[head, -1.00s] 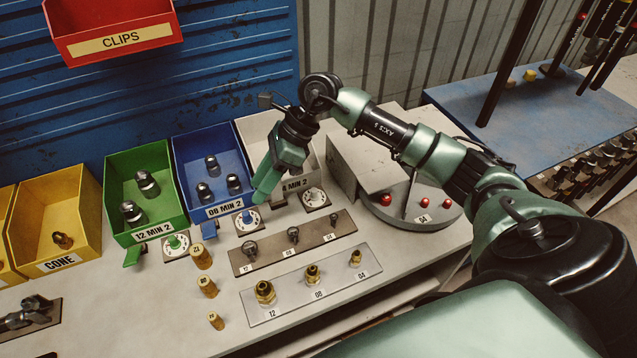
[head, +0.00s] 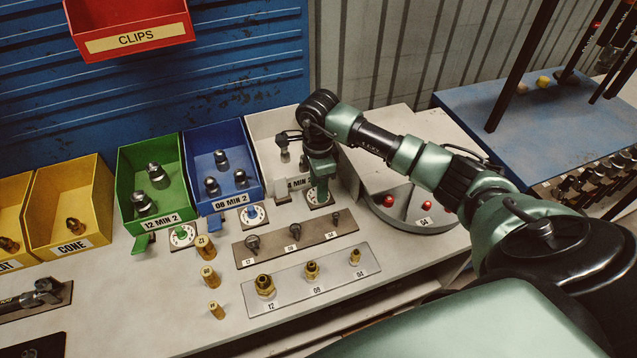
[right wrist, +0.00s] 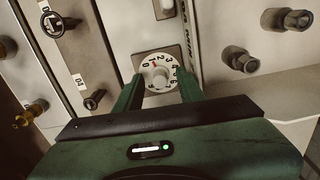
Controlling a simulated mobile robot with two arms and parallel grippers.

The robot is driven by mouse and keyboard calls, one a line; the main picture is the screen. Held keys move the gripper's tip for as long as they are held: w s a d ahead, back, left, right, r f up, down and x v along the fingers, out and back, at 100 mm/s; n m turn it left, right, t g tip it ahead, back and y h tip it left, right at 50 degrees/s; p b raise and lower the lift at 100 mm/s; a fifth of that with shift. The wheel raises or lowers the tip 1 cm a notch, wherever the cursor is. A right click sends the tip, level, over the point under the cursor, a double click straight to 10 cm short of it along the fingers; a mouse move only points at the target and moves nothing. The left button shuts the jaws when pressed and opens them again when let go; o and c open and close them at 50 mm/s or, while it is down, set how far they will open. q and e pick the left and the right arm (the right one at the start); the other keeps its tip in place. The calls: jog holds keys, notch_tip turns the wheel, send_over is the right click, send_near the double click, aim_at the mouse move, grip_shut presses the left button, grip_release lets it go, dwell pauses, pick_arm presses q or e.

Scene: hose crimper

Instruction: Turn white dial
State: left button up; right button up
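The white dial (right wrist: 157,75) shows in the right wrist view as a round numbered face with a pale knob at its centre, on a square plate. In the head view its plate (head: 319,199) stands in front of the white bin, mostly hidden by my right gripper (head: 320,188). In the right wrist view my right gripper (right wrist: 158,88) is open, with one green finger on each side of the dial. The fingers point at the dial; I cannot tell whether they touch the knob. My left gripper is in neither view.
A dial with a blue knob (head: 253,215) and one with a green knob (head: 182,235) sit to the left. The white bin (head: 268,127) is behind my gripper. The round grey turntable (head: 398,213) is close on the right. Fitting plates (head: 318,283) lie in front.

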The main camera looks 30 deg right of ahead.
jog(key=shift+f, duration=0.15)
grip_shut()
jog(key=shift+m+b, duration=0.8)
jog(key=shift+m, duration=0.4)
jog(key=shift+m+b, duration=0.65)
jog(key=shift+m, duration=0.95)
